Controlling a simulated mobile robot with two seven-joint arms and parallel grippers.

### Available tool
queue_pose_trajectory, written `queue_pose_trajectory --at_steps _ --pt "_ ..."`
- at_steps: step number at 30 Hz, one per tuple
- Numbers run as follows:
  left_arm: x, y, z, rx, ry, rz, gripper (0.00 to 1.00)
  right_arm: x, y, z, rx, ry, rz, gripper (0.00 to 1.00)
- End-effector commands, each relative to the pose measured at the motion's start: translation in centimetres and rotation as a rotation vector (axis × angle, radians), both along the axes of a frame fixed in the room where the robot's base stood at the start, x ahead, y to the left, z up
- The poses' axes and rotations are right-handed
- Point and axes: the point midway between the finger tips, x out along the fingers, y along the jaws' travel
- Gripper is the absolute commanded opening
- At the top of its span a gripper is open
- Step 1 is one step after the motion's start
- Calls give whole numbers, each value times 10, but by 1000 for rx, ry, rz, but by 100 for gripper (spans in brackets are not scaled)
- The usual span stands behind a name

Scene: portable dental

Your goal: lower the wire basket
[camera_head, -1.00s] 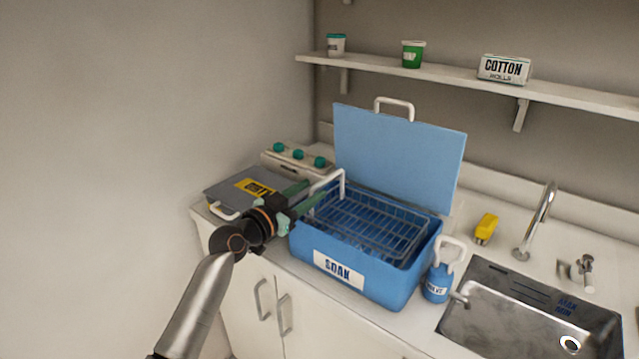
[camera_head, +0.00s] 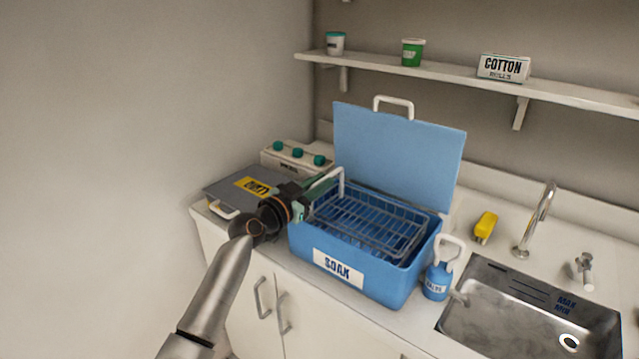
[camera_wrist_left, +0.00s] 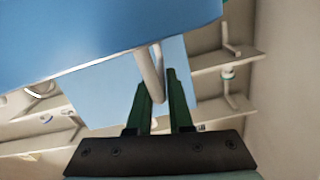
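The wire basket (camera_head: 372,228) sits in the open blue tub labelled SOAK (camera_head: 370,282), its upper wires near the tub's rim. A white handle (camera_head: 341,180) stands up at the basket's left end. My left gripper (camera_head: 325,186) is at this handle, above the tub's left rim. In the left wrist view, the white handle (camera_wrist_left: 151,75) reaches between the two green fingers (camera_wrist_left: 158,88), which stand apart with a small gap beside it. The far finger hides part of the handle in the head view. My right gripper is not in view.
The tub's blue lid (camera_head: 400,145) stands upright behind it. A grey lidded tray (camera_head: 235,188) and a box with green knobs (camera_head: 295,160) are to the left.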

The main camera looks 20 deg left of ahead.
Motion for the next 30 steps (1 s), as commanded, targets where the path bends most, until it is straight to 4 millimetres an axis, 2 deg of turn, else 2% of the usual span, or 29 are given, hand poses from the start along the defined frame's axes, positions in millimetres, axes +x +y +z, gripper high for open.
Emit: queue_pose_trajectory --at_steps 1,4,30 --pt "0 0 0 0 0 1 11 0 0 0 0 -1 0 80" --pt "0 1 0 0 0 1 0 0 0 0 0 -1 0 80" --pt "0 2 0 3 -2 3 0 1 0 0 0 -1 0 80"
